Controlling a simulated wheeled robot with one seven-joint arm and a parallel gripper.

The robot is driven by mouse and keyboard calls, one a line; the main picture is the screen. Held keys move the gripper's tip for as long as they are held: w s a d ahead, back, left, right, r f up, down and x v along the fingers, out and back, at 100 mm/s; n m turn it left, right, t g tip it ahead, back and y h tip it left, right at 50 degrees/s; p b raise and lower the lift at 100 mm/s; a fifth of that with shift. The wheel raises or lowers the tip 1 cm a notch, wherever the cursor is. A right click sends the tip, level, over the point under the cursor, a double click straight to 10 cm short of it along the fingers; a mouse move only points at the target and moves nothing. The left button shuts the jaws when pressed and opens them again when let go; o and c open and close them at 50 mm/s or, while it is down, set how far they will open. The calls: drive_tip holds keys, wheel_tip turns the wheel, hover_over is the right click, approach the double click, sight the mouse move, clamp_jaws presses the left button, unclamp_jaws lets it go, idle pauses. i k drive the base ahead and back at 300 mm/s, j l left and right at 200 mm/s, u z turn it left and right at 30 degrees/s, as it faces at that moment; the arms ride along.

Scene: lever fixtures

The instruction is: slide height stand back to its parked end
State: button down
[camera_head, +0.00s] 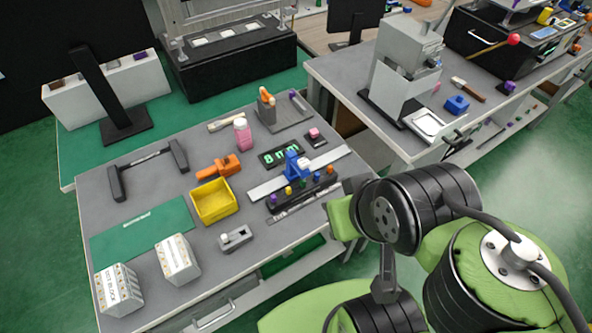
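A blue piece (293,166), which looks like the height stand, sits on a flat silver rail (330,163) near the right side of the grey bench. It stands around the middle of the rail, with bare rail on both sides of it. Which end is the parked one I cannot tell. My arm comes in from the lower right, its black and green links beside the bench's right edge. My gripper's fingers cannot be made out; the arm's far end is hidden or too small to read.
A black strip with several coloured knobs (296,192) lies just in front of the rail. A dark display with green characters (281,156) lies behind it. A yellow bin (212,201), an orange clamp-like tool (218,167) and a pink bottle (242,134) stand to the left.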

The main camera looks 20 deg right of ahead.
sight(292, 171)
drive_tip(key=j+u, duration=0.35)
drive_tip(key=i+j+u, duration=0.1)
drive_tip(key=j+u, duration=0.25)
drive_tip(key=j, duration=0.15)
